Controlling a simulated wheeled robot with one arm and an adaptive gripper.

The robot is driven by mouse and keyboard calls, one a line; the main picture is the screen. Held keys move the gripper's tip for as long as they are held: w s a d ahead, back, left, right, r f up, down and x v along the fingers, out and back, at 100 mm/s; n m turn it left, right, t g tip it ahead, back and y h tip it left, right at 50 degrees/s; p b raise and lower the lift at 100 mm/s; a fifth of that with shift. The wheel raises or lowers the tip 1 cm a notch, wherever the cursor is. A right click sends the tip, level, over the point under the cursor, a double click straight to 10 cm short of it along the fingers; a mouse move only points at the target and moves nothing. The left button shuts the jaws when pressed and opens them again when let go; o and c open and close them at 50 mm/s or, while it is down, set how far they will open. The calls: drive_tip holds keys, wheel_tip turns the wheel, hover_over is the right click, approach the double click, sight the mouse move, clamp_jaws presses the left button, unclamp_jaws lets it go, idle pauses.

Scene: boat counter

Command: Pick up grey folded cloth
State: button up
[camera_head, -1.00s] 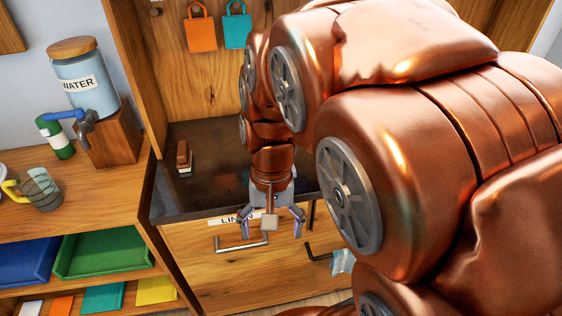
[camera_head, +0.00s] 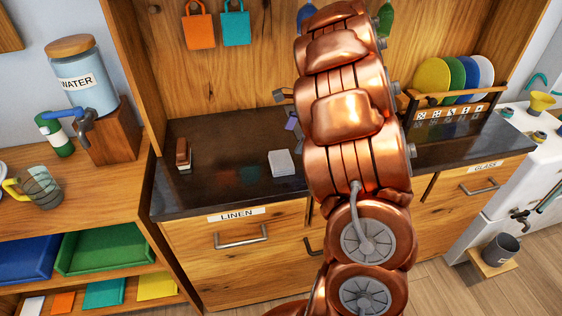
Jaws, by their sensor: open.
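The grey folded cloth (camera_head: 281,163) lies as a small pale block on the dark countertop (camera_head: 225,180), near its front edge and left of my arm. My gripper (camera_head: 286,110) is mostly hidden behind my copper arm. Only its grey and purple finger parts stick out at the arm's left side. The gripper is open and appears above and behind the cloth in the picture, apart from it. I see nothing held in the visible part.
A brown block-like item (camera_head: 183,154) lies left on the countertop. A plate rack (camera_head: 455,108) stands at the right. A LINEN drawer (camera_head: 235,245) is below. The water dispenser (camera_head: 84,85) stands on the left shelf. Counter between brown item and cloth is clear.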

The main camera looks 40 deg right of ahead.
sight(282, 159)
drive_tip(key=shift+w+d+f, duration=0.15)
drive_tip(key=shift+w+f, duration=0.05)
drive_tip(key=shift+f, duration=0.15)
drive_tip(key=p+x, duration=0.1)
drive_tip(key=x, duration=0.3)
drive_tip(key=p+x, duration=0.1)
drive_tip(key=x, duration=0.1)
drive_tip(key=shift+w+a+p, duration=0.1)
drive_tip(key=shift+a+p, duration=0.2)
drive_tip(key=shift+a, duration=0.05)
drive_tip(key=shift+w+a+f, duration=0.1)
drive_tip(key=shift+a+f, duration=0.05)
drive_tip(key=shift+f, duration=0.3)
drive_tip(key=shift+c, duration=0.4)
drive_tip(key=c, duration=0.7)
